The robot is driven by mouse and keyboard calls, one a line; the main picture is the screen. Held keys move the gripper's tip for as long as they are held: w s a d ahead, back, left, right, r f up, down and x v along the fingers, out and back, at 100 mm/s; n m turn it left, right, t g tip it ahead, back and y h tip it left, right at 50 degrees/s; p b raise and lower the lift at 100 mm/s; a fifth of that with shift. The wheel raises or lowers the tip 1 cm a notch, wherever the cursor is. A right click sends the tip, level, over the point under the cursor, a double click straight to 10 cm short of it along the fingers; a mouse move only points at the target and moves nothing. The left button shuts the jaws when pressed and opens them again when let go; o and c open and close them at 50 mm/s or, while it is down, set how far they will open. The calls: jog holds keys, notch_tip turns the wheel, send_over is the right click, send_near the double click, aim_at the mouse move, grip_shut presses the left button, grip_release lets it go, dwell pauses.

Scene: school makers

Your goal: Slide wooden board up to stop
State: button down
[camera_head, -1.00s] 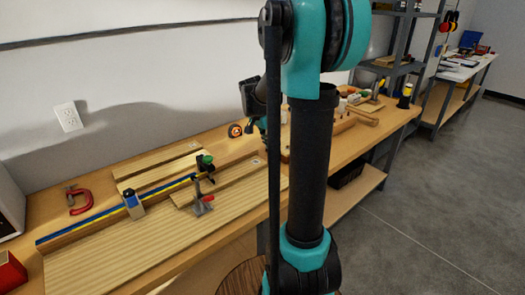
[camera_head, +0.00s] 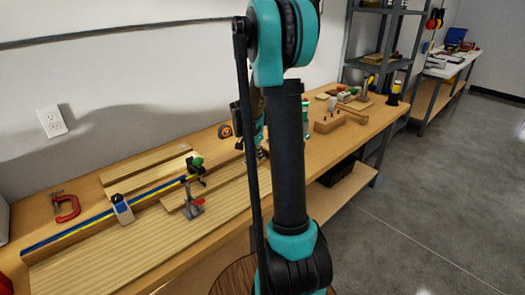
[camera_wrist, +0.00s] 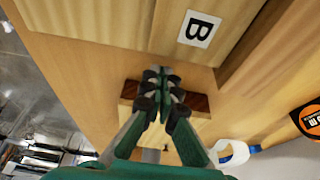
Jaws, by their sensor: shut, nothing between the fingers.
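A light wooden board marked with a B label (camera_wrist: 198,28) lies at the top of the wrist view. In the head view a narrow board (camera_head: 226,176) lies on the bench along a blue-and-yellow rail (camera_head: 72,234). A grey-and-blue block (camera_head: 122,208), perhaps the stop, sits on the rail to its left. My gripper (camera_wrist: 162,74) is shut and empty, its tips just short of the labelled board's end; contact cannot be told. A small block with dark brown ends (camera_wrist: 197,100) lies behind the fingers.
A toggle clamp with a red grip (camera_head: 194,205) and a green-knobbed black fixture (camera_head: 195,168) stand by the board. A red C-clamp (camera_head: 66,207) lies at the left. An orange-and-black tape measure (camera_wrist: 308,117) is at the right of the wrist view.

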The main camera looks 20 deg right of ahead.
aim_at(245, 167)
jog(key=shift+s+a, duration=0.25)
jog(key=shift+a, duration=0.4)
jog(key=s+a, duration=0.1)
jog(key=a, duration=0.1)
jog(key=s+a, duration=0.1)
jog(key=a, duration=0.3)
jog(key=shift+s+a, duration=0.4)
